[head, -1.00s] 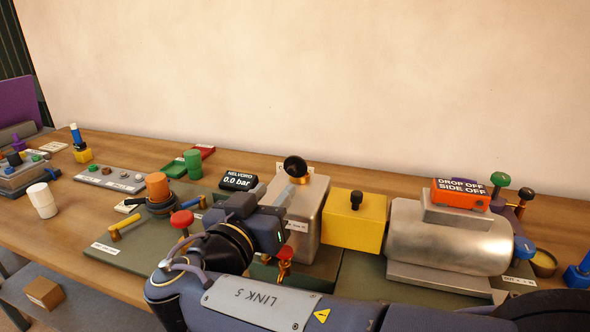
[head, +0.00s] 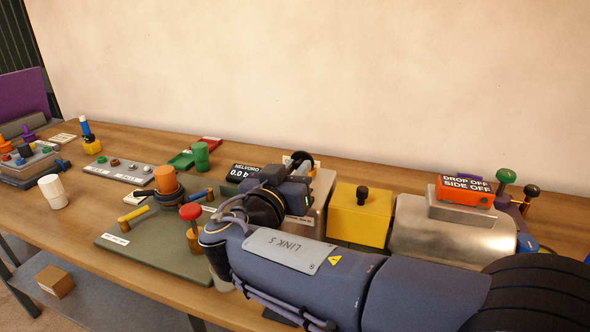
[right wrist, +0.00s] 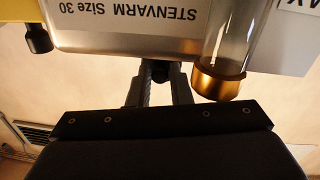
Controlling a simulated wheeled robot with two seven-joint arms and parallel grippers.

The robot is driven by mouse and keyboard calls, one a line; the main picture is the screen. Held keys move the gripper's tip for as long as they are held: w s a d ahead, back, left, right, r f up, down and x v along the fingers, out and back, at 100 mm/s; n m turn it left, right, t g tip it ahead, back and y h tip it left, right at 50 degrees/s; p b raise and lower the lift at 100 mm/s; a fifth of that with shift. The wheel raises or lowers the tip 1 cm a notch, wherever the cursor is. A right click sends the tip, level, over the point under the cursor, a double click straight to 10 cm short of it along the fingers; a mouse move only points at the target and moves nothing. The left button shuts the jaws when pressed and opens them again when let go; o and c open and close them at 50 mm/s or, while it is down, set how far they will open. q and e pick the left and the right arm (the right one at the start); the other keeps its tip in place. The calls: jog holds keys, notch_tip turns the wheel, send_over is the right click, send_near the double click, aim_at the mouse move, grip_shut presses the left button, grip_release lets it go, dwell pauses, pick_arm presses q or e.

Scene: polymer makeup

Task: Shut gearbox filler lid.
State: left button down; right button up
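The gearbox (head: 318,212) is a pale metal box in the middle of the bench, beside a yellow box. In the right wrist view, its face (right wrist: 85,40) carries a STENVARM Size 30 label and a clear tube with a brass ring (right wrist: 222,82). A black round knob (head: 301,159) shows at the gearbox top, partly behind my right gripper (head: 300,178). In the right wrist view, my right gripper (right wrist: 159,76) has its fingertips at the gearbox edge, with a small dark part between them. Its grip is unclear. The lid's hinge and angle are hidden. My left gripper is out of view.
The yellow box (head: 360,215) and a silver cylinder-shaped housing (head: 450,238) stand right of the gearbox. A green base plate (head: 160,255) with a red knob (head: 190,211) and an orange cap (head: 167,179) lies left. My right arm covers the front.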

aim_at(301, 152)
grip_shut()
